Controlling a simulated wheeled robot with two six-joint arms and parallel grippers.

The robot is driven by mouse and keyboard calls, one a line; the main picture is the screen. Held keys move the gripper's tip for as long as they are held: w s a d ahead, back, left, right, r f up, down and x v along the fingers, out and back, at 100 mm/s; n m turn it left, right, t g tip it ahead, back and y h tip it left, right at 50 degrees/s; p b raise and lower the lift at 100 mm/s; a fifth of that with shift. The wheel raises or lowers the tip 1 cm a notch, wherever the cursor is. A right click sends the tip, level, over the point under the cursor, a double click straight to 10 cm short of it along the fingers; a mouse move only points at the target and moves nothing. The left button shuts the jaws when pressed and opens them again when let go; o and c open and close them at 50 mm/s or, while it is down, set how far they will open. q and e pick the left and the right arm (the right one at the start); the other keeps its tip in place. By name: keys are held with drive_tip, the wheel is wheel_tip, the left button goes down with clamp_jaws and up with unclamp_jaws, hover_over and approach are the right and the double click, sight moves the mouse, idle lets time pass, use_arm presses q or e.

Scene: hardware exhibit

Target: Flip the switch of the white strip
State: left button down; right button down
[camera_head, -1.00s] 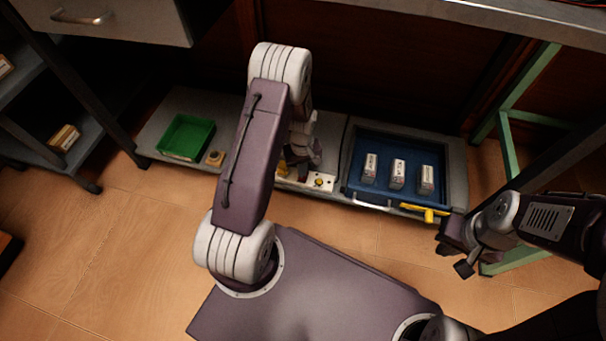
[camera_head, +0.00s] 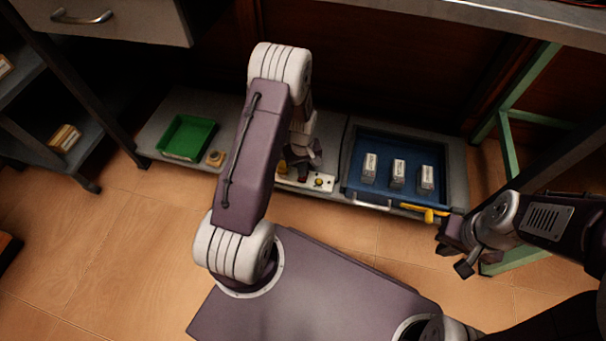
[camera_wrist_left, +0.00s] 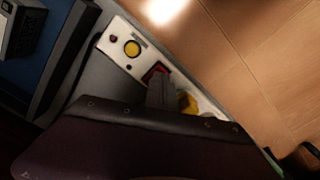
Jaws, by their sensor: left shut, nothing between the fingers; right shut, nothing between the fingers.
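The white strip (camera_head: 326,187) lies along the front of the low grey platform, partly hidden behind my left arm in the head view. In the left wrist view, the strip (camera_wrist_left: 115,47) runs diagonally and carries a round yellow button (camera_wrist_left: 132,48), a red switch (camera_wrist_left: 155,71) and another yellow part (camera_wrist_left: 188,103). My left gripper (camera_wrist_left: 160,92) is shut and empty, its tip right at the red switch; I cannot tell whether it touches. In the head view, this gripper (camera_head: 303,174) is over the strip. My right gripper (camera_head: 456,256) is shut and empty, away to the right.
A blue tray (camera_head: 350,185) with white labelled blocks (camera_head: 398,173) sits right of the strip, a yellow-handled tool (camera_head: 425,213) at its front. A green bin (camera_head: 187,137) stands at left. A green-legged table (camera_head: 505,140) is at right. Open wooden floor lies in front.

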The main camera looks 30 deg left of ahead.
use_arm(q)
drive_tip(key=shift+f+b, duration=0.5)
drive_tip(key=shift+f, duration=0.45)
idle(0.4)
wheel_tip(320, 180, up, 7)
drive_tip(key=p, duration=0.7)
idle(0.4)
